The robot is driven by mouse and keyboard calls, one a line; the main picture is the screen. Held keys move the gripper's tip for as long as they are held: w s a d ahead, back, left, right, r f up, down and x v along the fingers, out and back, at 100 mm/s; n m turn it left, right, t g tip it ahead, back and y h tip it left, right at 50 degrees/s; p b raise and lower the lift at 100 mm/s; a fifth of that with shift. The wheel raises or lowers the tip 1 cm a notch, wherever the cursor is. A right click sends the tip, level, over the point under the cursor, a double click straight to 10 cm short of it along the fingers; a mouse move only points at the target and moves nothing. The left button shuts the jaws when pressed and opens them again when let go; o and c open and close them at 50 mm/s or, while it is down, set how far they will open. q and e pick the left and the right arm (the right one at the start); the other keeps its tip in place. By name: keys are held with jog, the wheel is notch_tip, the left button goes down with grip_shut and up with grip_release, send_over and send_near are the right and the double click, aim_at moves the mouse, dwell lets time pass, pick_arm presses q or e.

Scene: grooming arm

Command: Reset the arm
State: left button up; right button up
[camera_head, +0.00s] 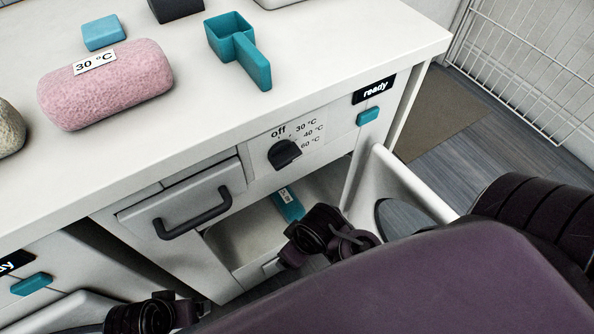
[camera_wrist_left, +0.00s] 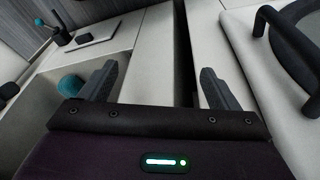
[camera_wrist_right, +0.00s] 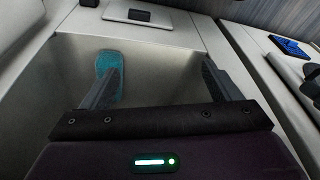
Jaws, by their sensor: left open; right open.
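My left gripper (camera_wrist_left: 159,72) is open and empty in the left wrist view, near a white wall edge, with an open compartment to the left. My right gripper (camera_wrist_right: 160,68) is open and empty in the right wrist view, over an open compartment (camera_wrist_right: 165,75). A teal piece (camera_wrist_right: 108,65) lies in that compartment, partly behind the left finger, apart from a grip. In the head view my purple arm covers the lower right. Dark arm joints show beside the open lower compartment and at the bottom left. The fingertips cannot be made out there.
The white counter (camera_head: 240,110) carries a pink roll (camera_head: 105,88) labelled 30 °C, a teal scoop (camera_head: 240,48) and a teal block (camera_head: 103,32). A black dial (camera_head: 285,154), a drawer handle (camera_head: 190,215) and an open white door (camera_head: 385,188) are close to my arms.

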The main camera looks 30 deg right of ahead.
pick_arm(q)
jog(key=shift+s, duration=0.1)
dwell(0.3)
jog(key=s+a+f+p, duration=0.1)
jog(key=s+f+p, duration=0.1)
jog(key=f+p, duration=0.4)
jog(key=s+a+f+p, duration=0.2)
jog(key=f+p, duration=0.4)
pick_arm(e)
jog(key=s+d+f, duration=0.1)
jog(key=s+f, duration=0.1)
jog(key=f, duration=0.4)
jog(key=s+d+f, duration=0.2)
jog(key=f, duration=0.4)
pick_arm(q)
jog(key=s+a+f+p, duration=0.2)
jog(key=s+a+p, duration=0.1)
jog(key=s, duration=0.4)
jog(key=s+a+f+n+g+y+p, duration=0.1)
jog(key=s+a+f+p, duration=0.2)
jog(key=s+p, duration=0.3)
jog(key=shift+s, duration=0.7)
pick_arm(e)
jog(key=s+d+f, duration=0.2)
jog(key=s+d, duration=0.1)
jog(key=s, duration=0.4)
jog(key=s+d+f+m+g+h, duration=0.1)
jog(key=s+d+f, duration=0.2)
jog(key=s, duration=0.4)
jog(key=shift+s, duration=0.25)
